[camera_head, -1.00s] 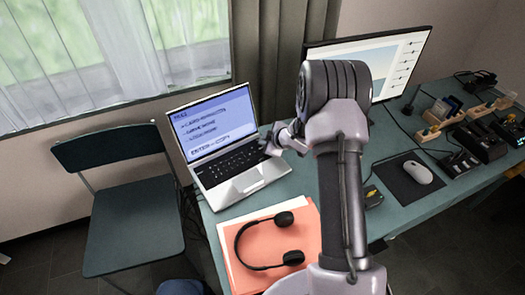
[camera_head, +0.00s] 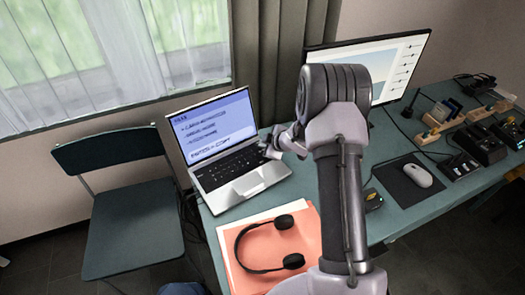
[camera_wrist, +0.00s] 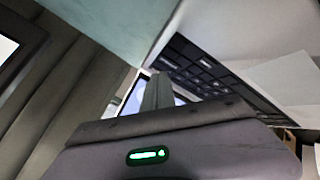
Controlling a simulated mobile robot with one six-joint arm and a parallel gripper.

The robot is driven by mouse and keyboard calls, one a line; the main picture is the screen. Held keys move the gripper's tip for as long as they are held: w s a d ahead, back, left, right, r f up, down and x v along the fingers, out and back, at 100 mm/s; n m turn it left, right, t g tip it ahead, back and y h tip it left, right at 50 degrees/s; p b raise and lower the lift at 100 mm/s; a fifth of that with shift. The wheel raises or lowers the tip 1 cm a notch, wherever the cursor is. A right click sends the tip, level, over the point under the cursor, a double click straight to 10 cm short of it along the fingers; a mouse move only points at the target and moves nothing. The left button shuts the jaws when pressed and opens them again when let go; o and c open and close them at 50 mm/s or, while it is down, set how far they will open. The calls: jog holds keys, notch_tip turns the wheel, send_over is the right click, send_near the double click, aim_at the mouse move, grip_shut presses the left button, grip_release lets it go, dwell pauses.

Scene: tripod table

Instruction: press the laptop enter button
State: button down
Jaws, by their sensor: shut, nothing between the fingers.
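The silver laptop (camera_head: 250,184) stands open on the table, its screen (camera_head: 214,125) lit with a text menu. Its black keyboard (camera_head: 228,167) shows in the head view, and part of the keys (camera_wrist: 200,68) shows in the wrist view. My gripper (camera_head: 272,152) is at the right end of the keyboard, by the laptop's right edge. In the wrist view the fingers (camera_wrist: 157,92) are together and empty, pointing toward the keyboard's edge. The enter key cannot be singled out, and I cannot tell whether the fingertips touch a key.
A black headset (camera_head: 265,245) lies on an orange folder (camera_head: 300,225) in front of the laptop. A monitor (camera_head: 385,60) stands behind my arm. A mouse (camera_head: 418,174) on its dark pad and several small devices are at the right. A green chair (camera_head: 130,215) stands at the left.

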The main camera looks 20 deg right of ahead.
dwell(0.8)
jog(key=shift+f+b, duration=0.3)
jog(key=shift+f, duration=0.1)
jog(key=shift+f, duration=0.35)
dwell(0.4)
jog(key=shift+r, duration=0.15)
jog(key=shift+r+p, duration=0.45)
jog(key=shift+r, duration=0.15)
jog(key=shift+r, duration=0.1)
notch_tip(320, 180, up, 5)
jog(key=p, duration=0.4)
jog(key=shift+p, duration=0.4)
